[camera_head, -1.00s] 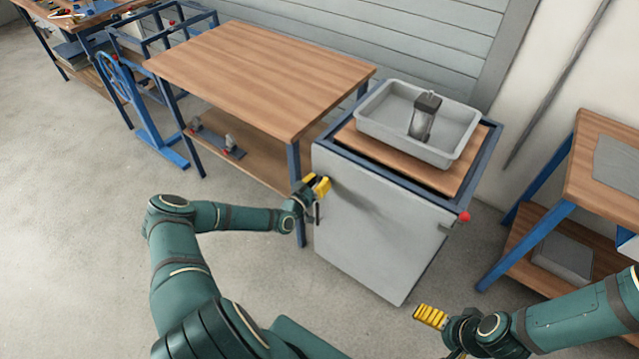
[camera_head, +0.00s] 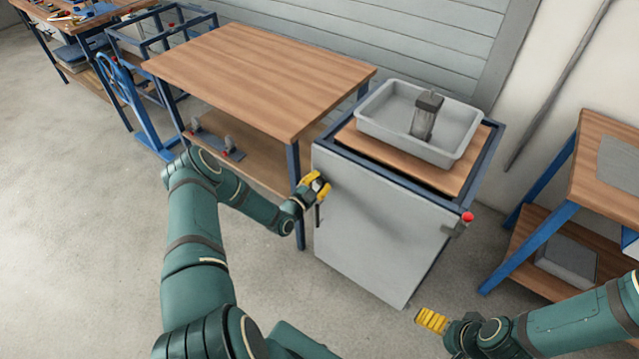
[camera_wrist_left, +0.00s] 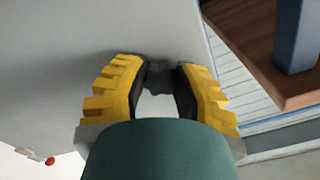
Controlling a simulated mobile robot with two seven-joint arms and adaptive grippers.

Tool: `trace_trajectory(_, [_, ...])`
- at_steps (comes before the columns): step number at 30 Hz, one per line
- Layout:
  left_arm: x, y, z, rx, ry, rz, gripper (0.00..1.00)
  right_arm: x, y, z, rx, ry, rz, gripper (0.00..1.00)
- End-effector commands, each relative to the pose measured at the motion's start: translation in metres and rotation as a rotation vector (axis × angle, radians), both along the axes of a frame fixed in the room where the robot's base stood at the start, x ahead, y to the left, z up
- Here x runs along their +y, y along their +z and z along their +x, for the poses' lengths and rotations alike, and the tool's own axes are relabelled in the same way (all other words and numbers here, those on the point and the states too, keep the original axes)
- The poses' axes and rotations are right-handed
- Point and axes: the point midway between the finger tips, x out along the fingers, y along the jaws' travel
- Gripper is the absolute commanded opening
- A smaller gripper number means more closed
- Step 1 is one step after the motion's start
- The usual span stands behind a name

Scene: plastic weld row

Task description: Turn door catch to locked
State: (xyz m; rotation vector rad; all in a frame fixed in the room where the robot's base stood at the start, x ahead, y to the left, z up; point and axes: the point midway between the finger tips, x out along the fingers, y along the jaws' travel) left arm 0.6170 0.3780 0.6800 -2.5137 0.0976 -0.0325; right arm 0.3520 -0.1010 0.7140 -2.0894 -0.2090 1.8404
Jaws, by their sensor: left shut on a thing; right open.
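The cabinet door (camera_head: 375,235) is a light grey panel on the front of the blue-framed cabinet, and it looks closed. My left gripper (camera_head: 318,186) is at the door's upper left edge. In the left wrist view, a dark grey lobed knob, which looks like the door catch (camera_wrist_left: 160,78), sits between the yellow fingers (camera_wrist_left: 155,95), which are shut on it. The fingers hide most of the catch in the head view, so its setting is unclear. A thin black handle (camera_head: 318,214) shows just below. My right gripper (camera_head: 432,320) is open and empty, low in front of the cabinet.
A red ball (camera_head: 467,217) and small grey bracket (camera_head: 457,230) sit at the cabinet's right corner. A grey tray (camera_head: 375,118) with a dark-topped device (camera_head: 427,112) stands on top. A wooden workbench (camera_head: 260,75) stands close left; another bench (camera_head: 608,165) stands right.

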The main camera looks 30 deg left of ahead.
Motion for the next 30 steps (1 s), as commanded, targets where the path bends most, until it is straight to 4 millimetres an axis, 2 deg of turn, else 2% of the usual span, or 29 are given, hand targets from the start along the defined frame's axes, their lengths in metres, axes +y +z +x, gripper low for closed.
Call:
trace_trajectory(10, [0.0013,-0.0001,0.0002,-0.011,0.001,0.149,0.0,-0.0001,-0.0046,0.001,-0.003,-0.001,0.0,1.0])
trace_trajectory(27, [0.0016,0.0005,0.0004,-0.014,0.002,0.177,0.0,-0.0001,-0.0051,0.0011,-0.003,-0.001,0.0,1.0])
trace_trajectory(28, [0.0015,0.0005,0.0004,-0.014,0.002,0.176,0.41,-0.0001,-0.0051,0.0011,-0.003,-0.001,0.0,1.0])
trace_trajectory(30, [0.0014,0.0004,0.0003,-0.014,0.002,0.176,0.62,-0.0001,-0.0051,0.0011,-0.003,-0.001,0.0,1.0])
